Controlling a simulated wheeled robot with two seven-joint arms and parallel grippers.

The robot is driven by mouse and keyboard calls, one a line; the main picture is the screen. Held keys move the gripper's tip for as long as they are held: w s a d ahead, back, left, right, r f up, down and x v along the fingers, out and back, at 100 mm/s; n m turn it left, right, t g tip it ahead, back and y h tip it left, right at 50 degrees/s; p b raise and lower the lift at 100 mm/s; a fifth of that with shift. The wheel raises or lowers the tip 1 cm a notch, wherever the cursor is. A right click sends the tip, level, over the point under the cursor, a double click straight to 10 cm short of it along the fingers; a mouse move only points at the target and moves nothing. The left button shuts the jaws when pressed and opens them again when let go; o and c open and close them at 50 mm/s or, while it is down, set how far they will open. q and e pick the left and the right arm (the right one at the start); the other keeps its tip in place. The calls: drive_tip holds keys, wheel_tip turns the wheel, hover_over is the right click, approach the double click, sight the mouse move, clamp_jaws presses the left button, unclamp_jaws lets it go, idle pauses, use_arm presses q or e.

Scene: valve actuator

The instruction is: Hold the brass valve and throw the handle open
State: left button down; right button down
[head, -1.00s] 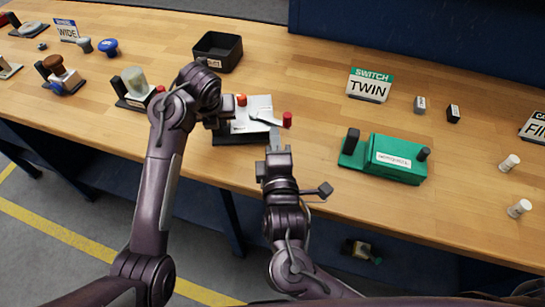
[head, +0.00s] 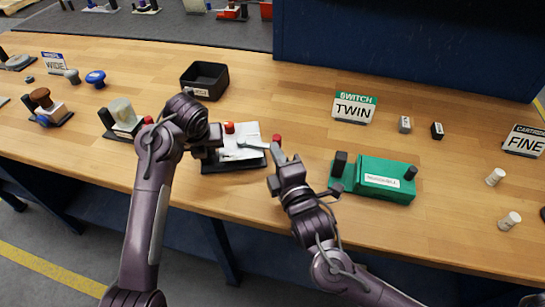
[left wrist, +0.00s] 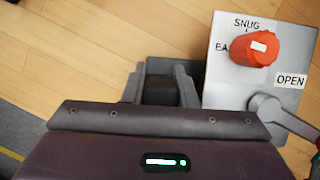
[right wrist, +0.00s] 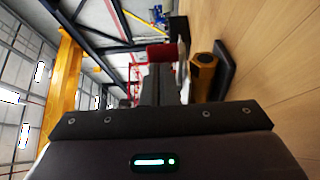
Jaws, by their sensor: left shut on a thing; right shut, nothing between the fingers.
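The valve unit is a pale grey-white box (head: 238,146) on a black base, with an orange knob (head: 229,127) on top. Its grey lever handle (head: 252,144) points right and ends in a red tip (head: 277,138). In the left wrist view, the lever (left wrist: 285,115) lies below the OPEN label (left wrist: 291,80). My left gripper (left wrist: 165,82) is shut on a dark post at the unit's left end. My right gripper (head: 275,152) is shut and empty, just in front of the red tip; contact is unclear. The right wrist view shows a brass hex part (right wrist: 203,75) beside its fingers.
A green unit (head: 370,183) stands right of my right gripper. A black bin (head: 205,79) is behind the valve, and another post unit (head: 121,116) is left of my left arm. The TWIN sign (head: 354,108) stands behind the green unit. Bare wood lies between.

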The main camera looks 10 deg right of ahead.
use_arm(q)
drive_tip(key=shift+s+f, duration=0.1)
drive_tip(key=shift+f, duration=0.2)
use_arm(e)
drive_tip(key=shift+w+d+n+y, duration=0.3)
drive_tip(key=shift+w+d, duration=0.1)
drive_tip(key=shift+d, duration=0.05)
drive_tip(key=shift+w+d, duration=0.25)
drive_tip(key=shift+w, duration=0.25)
drive_tip(key=shift+w+d, duration=0.25)
drive_tip(key=shift+w, duration=0.2)
drive_tip(key=shift+s, duration=0.1)
